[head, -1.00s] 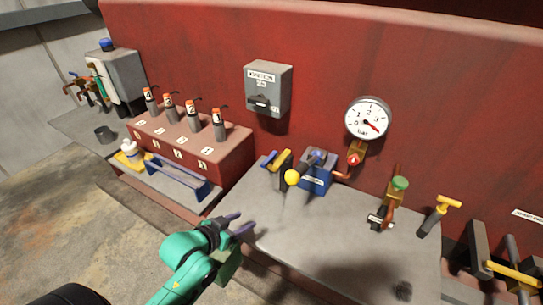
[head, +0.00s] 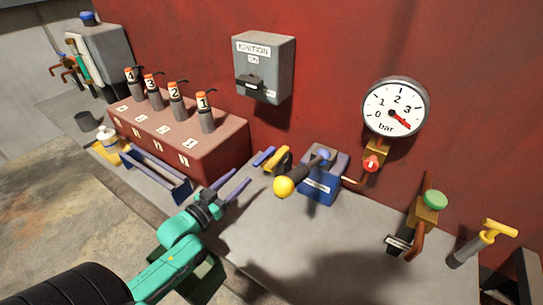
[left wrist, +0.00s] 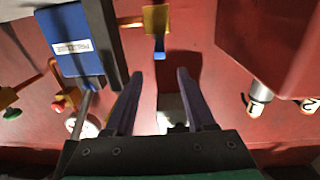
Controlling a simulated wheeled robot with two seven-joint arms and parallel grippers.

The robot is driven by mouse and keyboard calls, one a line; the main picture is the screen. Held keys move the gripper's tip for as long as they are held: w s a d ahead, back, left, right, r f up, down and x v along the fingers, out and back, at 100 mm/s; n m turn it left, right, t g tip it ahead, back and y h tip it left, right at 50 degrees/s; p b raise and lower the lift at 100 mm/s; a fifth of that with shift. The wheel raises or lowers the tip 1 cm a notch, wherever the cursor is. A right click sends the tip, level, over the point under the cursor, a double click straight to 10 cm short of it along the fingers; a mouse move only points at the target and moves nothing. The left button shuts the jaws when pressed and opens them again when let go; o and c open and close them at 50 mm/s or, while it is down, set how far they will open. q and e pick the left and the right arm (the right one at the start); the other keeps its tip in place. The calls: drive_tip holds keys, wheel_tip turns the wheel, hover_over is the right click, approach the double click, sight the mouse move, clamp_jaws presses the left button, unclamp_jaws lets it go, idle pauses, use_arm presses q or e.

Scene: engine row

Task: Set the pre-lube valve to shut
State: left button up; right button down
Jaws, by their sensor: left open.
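The pre-lube valve, a small brass-yellow body (head: 278,160) with a blue lever (head: 263,156), sits left of the blue pump box (head: 318,190) on the grey bench. In the left wrist view the valve body (left wrist: 157,18) is at the top centre, with its blue lever (left wrist: 158,47) pointing down the picture. My left gripper (head: 230,185) is open and empty, left of and nearer than the valve, apart from it. In the left wrist view its fingertips (left wrist: 160,75) lie just below the lever, one on each side of its line. My right gripper is not in view.
A pump handle with a yellow knob (head: 284,187) juts out beside the valve. A red block with numbered injectors (head: 180,140) stands left. A grey ignition box (head: 263,68) and pressure gauge (head: 395,107) are above. The bench's front (head: 270,235) is clear.

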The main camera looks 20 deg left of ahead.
sight(267, 152)
use_arm(q)
drive_tip(key=w+d, duration=0.1)
drive_tip(key=w, duration=0.4)
drive_tip(key=w+d+p, duration=0.1)
drive_tip(key=w, duration=0.8)
drive_tip(key=shift+w+d+f, duration=0.1)
drive_tip(key=shift+w+d, duration=0.25)
drive_tip(key=shift+d, duration=0.05)
drive_tip(key=shift+c, duration=0.3)
clamp_jaws()
drive_tip(key=shift+s, duration=0.1)
